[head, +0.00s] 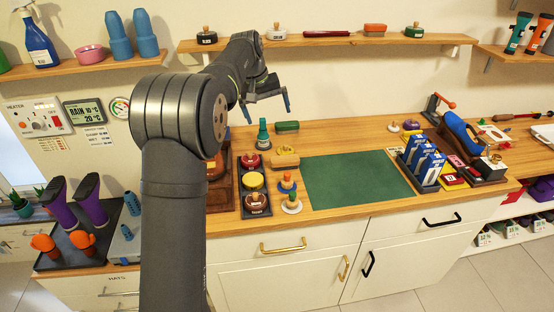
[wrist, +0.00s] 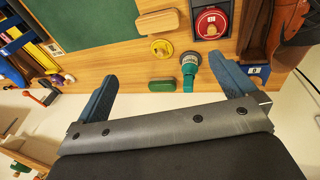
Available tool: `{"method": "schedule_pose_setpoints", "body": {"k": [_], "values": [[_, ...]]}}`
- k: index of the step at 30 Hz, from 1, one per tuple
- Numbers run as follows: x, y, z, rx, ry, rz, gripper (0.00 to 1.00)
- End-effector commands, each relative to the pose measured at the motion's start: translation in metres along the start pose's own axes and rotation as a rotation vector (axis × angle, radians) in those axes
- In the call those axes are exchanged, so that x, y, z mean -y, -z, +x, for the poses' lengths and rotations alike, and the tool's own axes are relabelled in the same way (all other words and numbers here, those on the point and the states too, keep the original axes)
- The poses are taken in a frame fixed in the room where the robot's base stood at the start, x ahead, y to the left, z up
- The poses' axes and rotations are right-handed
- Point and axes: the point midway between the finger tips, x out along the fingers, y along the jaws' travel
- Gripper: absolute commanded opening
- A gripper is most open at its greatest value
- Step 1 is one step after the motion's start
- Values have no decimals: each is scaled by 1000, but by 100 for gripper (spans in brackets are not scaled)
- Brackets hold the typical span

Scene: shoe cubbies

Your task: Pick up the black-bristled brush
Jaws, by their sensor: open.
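My gripper (head: 266,112) is open and empty, held in the air above the back of the workbench. In the wrist view its two blue fingers (wrist: 163,72) are wide apart with nothing between them. Several brush-like items stand on the wall shelf: a round black one with a wooden knob (head: 207,37), a round white one (head: 276,33), and a long dark red one (head: 326,34). A wooden block-shaped item (head: 285,158) and a green oblong item (head: 287,126) lie on the bench. I cannot tell which has black bristles.
A teal bottle (head: 263,134) stands beside a dark tray (head: 241,199) of round tins. A green mat (head: 357,180) lies clear mid-bench. Blue-and-white boxes (head: 420,158) stand to its right. The wall shelf (head: 340,41) runs behind my arm.

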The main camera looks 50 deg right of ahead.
Motion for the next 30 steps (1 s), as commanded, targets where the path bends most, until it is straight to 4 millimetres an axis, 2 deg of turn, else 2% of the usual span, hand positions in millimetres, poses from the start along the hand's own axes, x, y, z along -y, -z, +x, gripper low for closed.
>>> {"method": "schedule_pose_setpoints", "body": {"k": [1,6,13,17,20,30], "values": [[-10,7,12,22,31,11,100],[-32,20,38,80,143,14,100],[-48,24,55,112,237,2,100],[-48,23,63,117,250,-3,100],[-44,21,78,120,252,-3,100],[-26,12,149,118,250,-3,100]]}}
